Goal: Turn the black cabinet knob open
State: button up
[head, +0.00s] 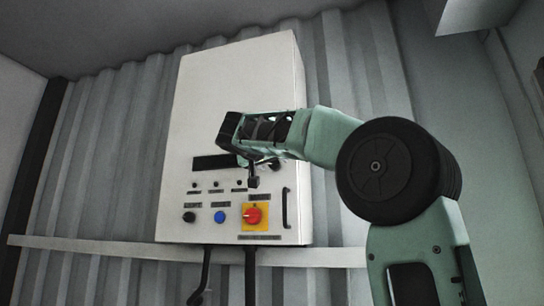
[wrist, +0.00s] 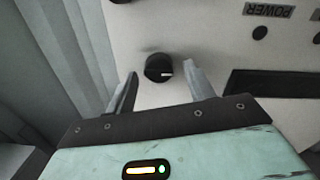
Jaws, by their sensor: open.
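The black knob (wrist: 158,67) is round with a white mark that points right in the wrist view. It sits on the face of the white cabinet (head: 240,85). My gripper (head: 252,180) is in front of the cabinet, at the height of its dark panel. In the wrist view, my gripper (wrist: 162,78) is open, with one finger on each side of the knob and a gap on both sides. In the head view, my gripper and arm partly cover the knob's area. I cannot tell whether the fingertips reach past the knob's front.
Below are a red rotary switch on a yellow plate (head: 248,227), a blue button (head: 221,216), a black button (head: 189,217) and a black bar handle (head: 287,208). A dark panel (head: 212,163) is left of my gripper. A rail (head: 90,246) crosses the corrugated wall.

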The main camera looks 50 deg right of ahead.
jog(key=shift+w+d, duration=0.1)
jog(key=shift+d, duration=0.3)
jog(key=shift+c, duration=0.3)
jog(key=c, duration=0.9)
